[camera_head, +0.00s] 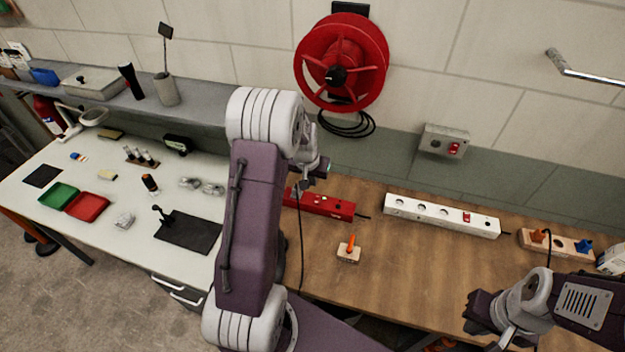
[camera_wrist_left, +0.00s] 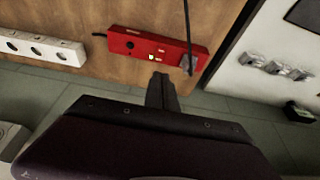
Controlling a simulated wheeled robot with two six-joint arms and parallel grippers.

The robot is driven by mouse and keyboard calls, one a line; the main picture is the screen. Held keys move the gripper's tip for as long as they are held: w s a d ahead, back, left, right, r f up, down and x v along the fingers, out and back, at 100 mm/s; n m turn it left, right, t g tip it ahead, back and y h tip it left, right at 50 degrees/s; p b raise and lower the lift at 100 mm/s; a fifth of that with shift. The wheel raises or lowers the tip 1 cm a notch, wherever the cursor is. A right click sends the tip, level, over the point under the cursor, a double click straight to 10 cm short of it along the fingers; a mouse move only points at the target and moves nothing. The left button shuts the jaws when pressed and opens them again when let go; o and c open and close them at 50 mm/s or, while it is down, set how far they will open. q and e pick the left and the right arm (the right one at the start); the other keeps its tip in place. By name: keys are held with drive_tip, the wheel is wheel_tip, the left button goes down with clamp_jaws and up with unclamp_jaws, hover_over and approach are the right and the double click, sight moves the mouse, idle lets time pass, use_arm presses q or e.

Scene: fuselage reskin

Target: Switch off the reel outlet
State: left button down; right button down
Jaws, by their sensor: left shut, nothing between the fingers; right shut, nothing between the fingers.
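A red cable reel (camera_head: 341,62) hangs on the wall with black cable looped below it. A red power strip (camera_head: 322,204) lies on the wooden bench, partly hidden by my left arm. In the left wrist view the red strip (camera_wrist_left: 185,52) shows a small lit switch (camera_wrist_left: 151,57) and a plug with a dark cord at one end. My left gripper (camera_head: 318,172) is shut and empty, above and behind the strip. Its closed fingers (camera_wrist_left: 162,80) appear just below the switch in the wrist view; contact cannot be told. My right gripper (camera_head: 478,314) is shut and empty, over the bench's front right.
A white strip (camera_head: 441,215) with a red switch lies right of the red one; a wooden strip (camera_head: 555,243) is farther right. A grey wall box (camera_head: 444,141) has a red switch. A small orange-lever switch (camera_head: 348,250) stands in front. The front-middle bench is clear.

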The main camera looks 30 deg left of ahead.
use_arm(q)
drive_tip(key=shift+w+a+r+b, duration=0.15)
drive_tip(key=shift+w+a+b, duration=0.25)
drive_tip(key=shift+w+b, duration=0.5)
drive_tip(key=shift+s, duration=0.1)
drive_tip(key=p, duration=0.3)
approach(317, 195)
drive_tip(key=x, duration=0.5)
drive_tip(key=shift+f, duration=0.8)
